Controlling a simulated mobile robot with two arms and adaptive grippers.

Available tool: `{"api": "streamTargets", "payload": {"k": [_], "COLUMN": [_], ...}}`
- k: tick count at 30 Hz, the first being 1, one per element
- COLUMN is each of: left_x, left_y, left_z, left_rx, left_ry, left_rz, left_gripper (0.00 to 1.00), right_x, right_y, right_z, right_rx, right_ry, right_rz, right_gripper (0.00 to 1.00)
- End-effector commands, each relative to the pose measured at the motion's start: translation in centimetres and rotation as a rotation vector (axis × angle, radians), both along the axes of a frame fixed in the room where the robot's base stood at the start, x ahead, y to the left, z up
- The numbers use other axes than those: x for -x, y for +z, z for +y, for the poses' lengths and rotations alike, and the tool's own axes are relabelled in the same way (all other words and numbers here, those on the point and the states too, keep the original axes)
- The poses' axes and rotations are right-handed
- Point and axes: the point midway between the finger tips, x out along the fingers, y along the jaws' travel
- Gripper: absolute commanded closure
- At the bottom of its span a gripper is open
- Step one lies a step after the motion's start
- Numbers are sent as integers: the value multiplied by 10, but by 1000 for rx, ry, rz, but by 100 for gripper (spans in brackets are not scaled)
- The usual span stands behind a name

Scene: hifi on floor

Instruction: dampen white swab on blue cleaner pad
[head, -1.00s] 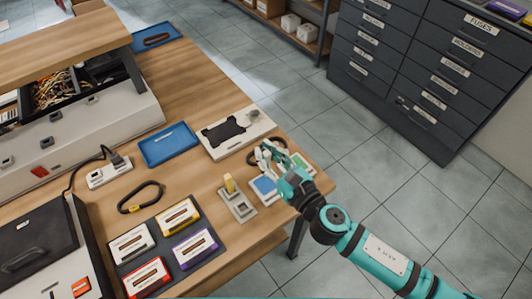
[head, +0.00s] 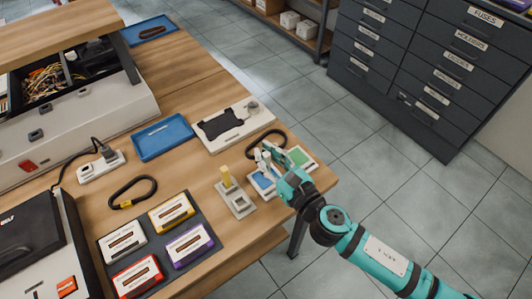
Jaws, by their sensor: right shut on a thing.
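My right gripper (head: 268,158) reaches over the right corner of the workbench and is shut on what looks like the white swab, small and largely hidden by the fingers. The blue cleaner pad (head: 262,181) sits in a white holder just below the fingertips in the picture. A green pad (head: 298,157) in a white holder lies to its right, partly behind the gripper. I cannot tell whether the swab touches the blue pad. A grey stand (head: 240,203) with an upright yellow-tipped piece (head: 226,177) stands to the left. My left gripper is not in view.
A black belt loop (head: 270,139) lies just behind the gripper. A white plate with a black part (head: 222,125), a blue tray (head: 163,137) and a dark mat with several cassettes (head: 185,224) lie further left. Grey drawers (head: 430,70) stand beyond the open floor.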

Motion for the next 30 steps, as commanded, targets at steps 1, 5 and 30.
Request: {"api": "streamTargets", "payload": {"k": [1, 5, 30], "left_x": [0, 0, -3], "left_y": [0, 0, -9], "left_z": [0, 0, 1], "left_rx": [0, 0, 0], "left_ry": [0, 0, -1], "left_rz": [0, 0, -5], "left_gripper": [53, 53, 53], "right_x": [0, 0, 0], "right_y": [0, 0, -10], "right_z": [0, 0, 0], "right_rx": [0, 0, 0], "right_ry": [0, 0, 0], "right_rz": [0, 0, 0], "right_gripper": [100, 100, 100]}}
